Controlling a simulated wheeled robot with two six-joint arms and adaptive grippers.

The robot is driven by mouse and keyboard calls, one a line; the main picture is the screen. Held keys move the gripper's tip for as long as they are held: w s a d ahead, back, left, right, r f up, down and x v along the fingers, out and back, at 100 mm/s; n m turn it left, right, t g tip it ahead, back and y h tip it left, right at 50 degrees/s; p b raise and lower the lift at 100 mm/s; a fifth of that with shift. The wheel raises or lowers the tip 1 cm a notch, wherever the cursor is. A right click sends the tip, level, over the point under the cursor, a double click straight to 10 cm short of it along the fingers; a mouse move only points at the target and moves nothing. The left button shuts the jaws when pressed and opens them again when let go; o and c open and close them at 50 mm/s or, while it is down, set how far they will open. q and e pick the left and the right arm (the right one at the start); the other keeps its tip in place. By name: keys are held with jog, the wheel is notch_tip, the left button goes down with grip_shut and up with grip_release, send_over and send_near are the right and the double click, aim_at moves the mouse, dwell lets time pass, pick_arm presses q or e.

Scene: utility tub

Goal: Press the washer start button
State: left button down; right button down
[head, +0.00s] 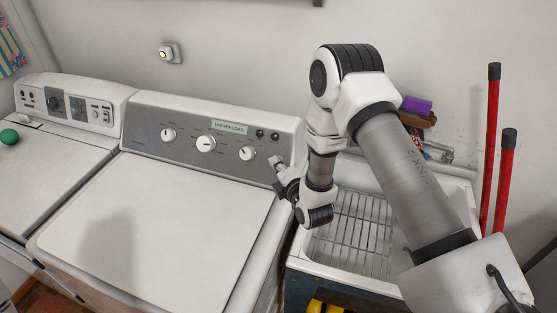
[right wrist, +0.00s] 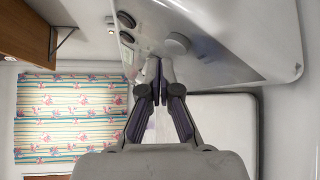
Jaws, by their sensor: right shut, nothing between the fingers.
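The washer (head: 170,205) is the white top-loading machine in the middle of the head view. Its grey control panel (head: 225,127) carries three white knobs, a pale label and two small dark round buttons (head: 267,135) near the right end. In the right wrist view the dark buttons (right wrist: 126,28) are left of and above the fingertips, and a white knob (right wrist: 177,43) is to their upper right. My right gripper (head: 277,163) is shut and empty, close to the right end of the panel, below the buttons. It also shows in the wrist view (right wrist: 157,68). I cannot tell whether it touches the panel.
A second white machine (head: 50,160) stands at the left with a green ball (head: 9,137) on it. A utility tub (head: 320,266) with a wire rack is right of the washer, under my right arm. Red handles (head: 490,150) stand at the right. The washer lid is clear.

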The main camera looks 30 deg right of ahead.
jog(key=shift+w+d+f, duration=0.2)
jog(key=shift+d+f, duration=0.05)
jog(key=shift+d, duration=0.05)
jog(key=shift+w+d+f, duration=0.2)
jog(key=shift+w+d, duration=0.05)
dwell(1.0)
jog(key=shift+a+r, duration=0.1)
jog(key=shift+s+a+r, duration=0.35)
jog(key=shift+s+a, duration=0.15)
jog(key=s+a+r+p, duration=0.1)
jog(key=s+a+r, duration=0.1)
jog(key=a, duration=0.1)
jog(key=shift+s+r+p, duration=0.25)
jog(key=shift+s+p, duration=0.1)
jog(key=shift+s, duration=0.05)
dwell(0.3)
